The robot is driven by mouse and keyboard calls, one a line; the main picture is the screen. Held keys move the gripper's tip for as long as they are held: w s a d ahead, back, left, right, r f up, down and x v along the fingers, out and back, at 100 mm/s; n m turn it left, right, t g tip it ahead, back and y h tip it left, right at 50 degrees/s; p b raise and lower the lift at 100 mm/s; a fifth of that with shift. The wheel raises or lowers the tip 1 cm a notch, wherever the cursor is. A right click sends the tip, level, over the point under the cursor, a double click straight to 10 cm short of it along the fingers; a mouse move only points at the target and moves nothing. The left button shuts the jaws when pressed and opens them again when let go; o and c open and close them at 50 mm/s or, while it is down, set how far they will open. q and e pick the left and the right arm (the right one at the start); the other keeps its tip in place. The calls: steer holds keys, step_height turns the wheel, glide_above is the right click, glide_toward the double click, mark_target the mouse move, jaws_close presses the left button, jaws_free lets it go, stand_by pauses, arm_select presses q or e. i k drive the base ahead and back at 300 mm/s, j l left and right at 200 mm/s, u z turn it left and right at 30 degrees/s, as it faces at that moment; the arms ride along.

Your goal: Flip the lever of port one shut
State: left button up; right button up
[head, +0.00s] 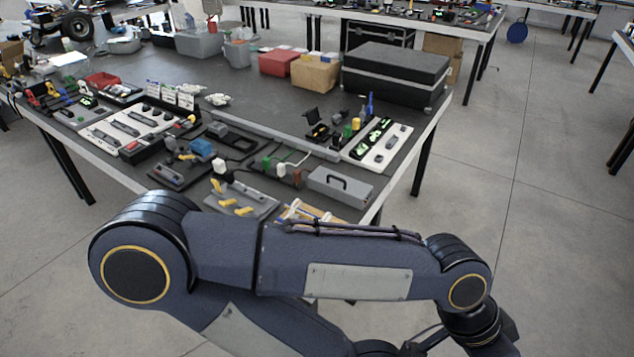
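A grey plate (262,207) with several yellow levers lies near the front edge of the table; one yellow lever (217,186) stands up, while others (243,211) lie flatter. No port label is readable, so I cannot tell which lever belongs to port one. One of my arms crosses the foreground from left to right, in front of the table's near edge. Its far end runs out of the picture at the bottom right. Neither gripper shows.
The dark table (275,118) is crowded with task boards, plugs and cables. A grey toolbox (340,187) sits right of the lever plate. A black case (395,73), a cardboard box (315,72) and a red bin (278,62) stand behind.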

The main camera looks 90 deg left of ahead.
mark_target(215, 184)
steer(key=i+j+u, duration=0.1)
steer(key=u, duration=0.35)
steer(key=i+u, duration=0.45)
steer(key=i+l+u, duration=0.1)
steer(key=u, duration=0.35)
steer(key=i+l+u, duration=0.2)
steer(key=u, duration=0.25)
steer(key=i+u, duration=0.2)
steer(key=u, duration=0.3)
steer(key=i+u, duration=0.2)
steer(key=u, duration=0.25)
steer(key=i+l+u, duration=0.15)
steer(key=u, duration=0.35)
steer(key=i+l+u, duration=0.15)
steer(key=l+u, duration=0.15)
steer(key=u, duration=0.2)
steer(key=i+l+u, duration=0.15)
steer(key=u, duration=0.3)
steer(key=l+u, duration=0.35)
steer(key=u, duration=0.15)
steer(key=i+l+u, duration=0.25)
steer(key=l+u, duration=0.25)
steer(key=l, duration=0.15)
steer(key=i+l+z, duration=0.1)
steer(key=l+z, duration=0.15)
steer(key=i+l+z, duration=0.15)
steer(key=z, duration=0.15)
